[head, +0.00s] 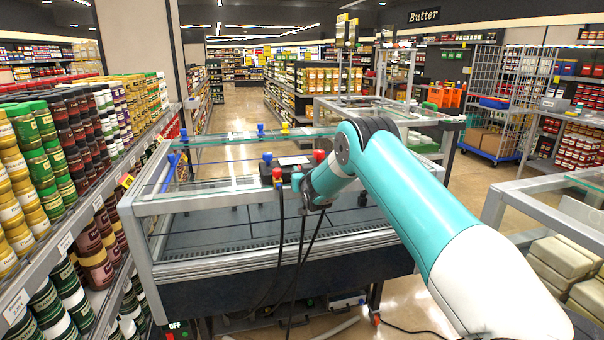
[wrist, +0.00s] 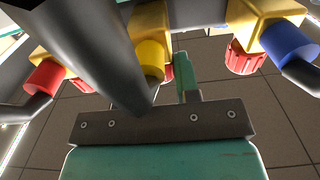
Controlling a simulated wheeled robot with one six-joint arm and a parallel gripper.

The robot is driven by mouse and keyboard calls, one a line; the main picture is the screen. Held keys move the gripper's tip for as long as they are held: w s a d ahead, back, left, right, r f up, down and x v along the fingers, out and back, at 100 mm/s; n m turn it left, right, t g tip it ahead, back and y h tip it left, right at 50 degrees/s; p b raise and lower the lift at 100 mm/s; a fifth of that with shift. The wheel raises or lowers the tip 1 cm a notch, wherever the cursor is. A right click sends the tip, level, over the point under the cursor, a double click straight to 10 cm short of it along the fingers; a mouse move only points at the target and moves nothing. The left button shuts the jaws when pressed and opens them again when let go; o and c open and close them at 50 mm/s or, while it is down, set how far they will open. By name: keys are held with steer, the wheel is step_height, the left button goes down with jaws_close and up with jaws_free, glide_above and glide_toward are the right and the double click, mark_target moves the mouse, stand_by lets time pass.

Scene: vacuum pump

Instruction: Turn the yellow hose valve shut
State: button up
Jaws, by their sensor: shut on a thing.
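In the wrist view, a row of brass valve blocks crosses the top. The middle one is the yellow hose valve (wrist: 151,57), with a yellow collar on a thick dark hose. Its red knob (wrist: 168,71) shows only in part behind the collar and hose. My gripper (wrist: 169,84) is shut on this knob. One teal finger stands at the knob's right side; the other finger is hidden behind the hose. In the head view, my gripper (head: 297,182) is at the pump manifold, mostly covered by my own arm.
In the wrist view, a red-collared hose (wrist: 45,77) is close on the left and a blue-collared hose (wrist: 289,43) on the right, with another red knob (wrist: 246,57). In the head view, the manifold is by a glass-topped case (head: 215,268); dark hoses (head: 281,230) hang down its front.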

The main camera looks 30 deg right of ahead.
steer(key=shift+a+f+h+b, duration=0.15)
steer(key=shift+h+b, duration=0.15)
steer(key=shift+b, duration=0.2)
steer(key=shift+w+a+f+m+g+h+b, duration=0.15)
steer(key=shift+m+g+h+b, duration=0.35)
steer(key=shift+b, duration=0.7)
steer(key=m+g+h+b, duration=0.1)
steer(key=m+h+b, duration=0.1)
steer(key=b, duration=0.3)
steer(key=shift+f+h, duration=0.15)
steer(key=shift+h, duration=0.35)
steer(key=m+g+h+b, duration=0.1)
steer(key=b, duration=0.2)
steer(key=shift+a, duration=0.1)
steer(key=shift+w+r+m+g+h+b, duration=0.1)
steer(key=shift+r+m+g+h+b, duration=0.15)
steer(key=shift+m+g+h+b, duration=0.3)
steer(key=shift+r+m+g+h+b, duration=0.2)
steer(key=shift+m+g+h+b, duration=0.2)
steer(key=shift+h, duration=0.25)
steer(key=o, duration=0.9)
steer(key=shift+o, duration=0.2)
